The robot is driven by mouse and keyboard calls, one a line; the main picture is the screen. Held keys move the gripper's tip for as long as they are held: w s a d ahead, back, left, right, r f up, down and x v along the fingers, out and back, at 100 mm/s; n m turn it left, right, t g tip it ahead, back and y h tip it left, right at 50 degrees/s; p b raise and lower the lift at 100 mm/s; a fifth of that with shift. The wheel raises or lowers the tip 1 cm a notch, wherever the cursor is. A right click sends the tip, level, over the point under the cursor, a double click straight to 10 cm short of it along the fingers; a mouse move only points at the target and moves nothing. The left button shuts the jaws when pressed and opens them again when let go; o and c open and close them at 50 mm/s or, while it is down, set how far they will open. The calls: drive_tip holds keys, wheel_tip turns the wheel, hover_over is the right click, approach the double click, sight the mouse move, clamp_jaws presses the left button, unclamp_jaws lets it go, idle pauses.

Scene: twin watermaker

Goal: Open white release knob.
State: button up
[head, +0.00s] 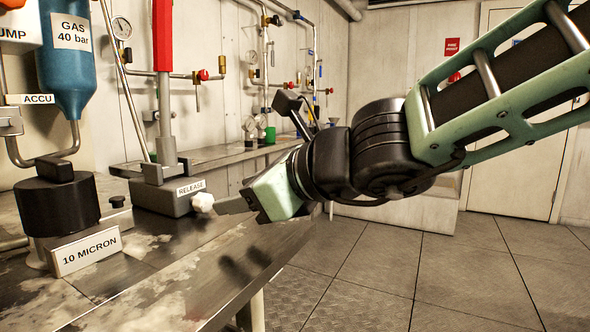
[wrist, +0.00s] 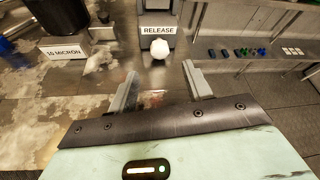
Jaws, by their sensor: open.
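The white release knob (head: 202,203) is a small round knob on the front of a grey block (head: 160,198) labelled RELEASE. In the wrist view the knob (wrist: 160,49) sits ahead of my gripper (wrist: 160,82), centred between the two grey fingers and beyond their tips. The fingers are apart with nothing between them. In the head view my gripper (head: 218,205) comes in from the right, its fingertip close to the knob. Whether it touches the knob cannot be told there; the wrist view shows a gap.
A black cylinder (head: 57,205) and a 10 MICRON sign (head: 86,251) stand left on the wet metal bench (head: 165,270). A red lever (head: 163,35) rises above the release block. A shelf with small coloured parts (wrist: 250,52) lies right. Open floor (head: 400,265) is right of the bench.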

drive_tip(key=p+v, duration=0.2)
drive_tip(key=v, duration=0.8)
drive_tip(key=shift+p, duration=0.35)
drive_tip(key=shift+d, duration=0.1)
